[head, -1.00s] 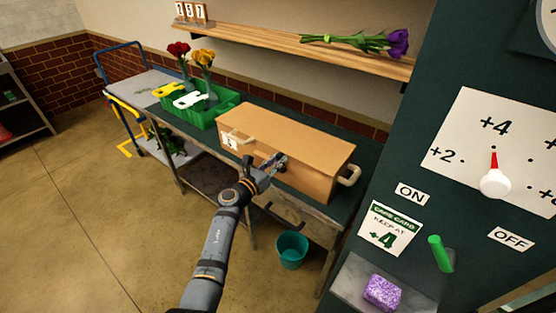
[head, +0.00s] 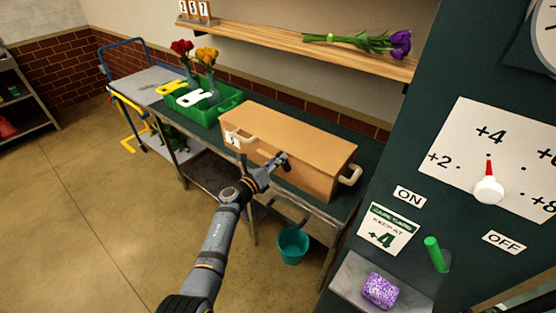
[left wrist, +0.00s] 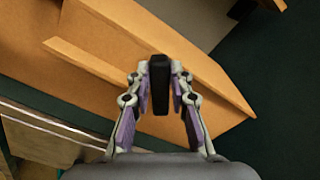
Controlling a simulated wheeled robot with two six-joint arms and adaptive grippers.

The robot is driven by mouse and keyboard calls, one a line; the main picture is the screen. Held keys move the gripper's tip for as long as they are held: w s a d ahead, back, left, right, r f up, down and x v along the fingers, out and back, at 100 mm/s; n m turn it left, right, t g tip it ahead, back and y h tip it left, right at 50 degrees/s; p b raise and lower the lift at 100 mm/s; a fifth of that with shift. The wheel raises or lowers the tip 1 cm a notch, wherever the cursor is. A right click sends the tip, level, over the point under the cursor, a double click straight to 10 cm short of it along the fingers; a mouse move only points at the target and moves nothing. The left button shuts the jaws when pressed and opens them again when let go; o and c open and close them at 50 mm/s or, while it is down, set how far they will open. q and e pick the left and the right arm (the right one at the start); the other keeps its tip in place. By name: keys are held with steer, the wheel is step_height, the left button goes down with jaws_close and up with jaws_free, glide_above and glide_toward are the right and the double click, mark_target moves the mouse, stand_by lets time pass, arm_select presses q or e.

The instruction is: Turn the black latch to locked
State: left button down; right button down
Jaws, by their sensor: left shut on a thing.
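The black latch (left wrist: 160,84) is on the front of a tan wooden box (head: 290,129). In the left wrist view it stands between the two fingers of my left gripper (left wrist: 160,96), which is shut on it. In the head view the left gripper (head: 277,165) is at the box's front face, and the small dark latch (head: 284,161) shows at its tip. Any lock marking by the latch is hidden or too small to read. My right gripper is not in view.
The box has pale handles at both ends and stands on a dark green bench. A green crate (head: 205,107) with flowers is to its left. A teal bucket (head: 293,245) is on the floor below. A dark panel with a dial (head: 488,190) stands at right.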

arm_select(q)
steer(key=c, duration=1.2)
jaws_free()
steer(key=v, duration=1.2)
steer(key=shift+o, duration=0.3)
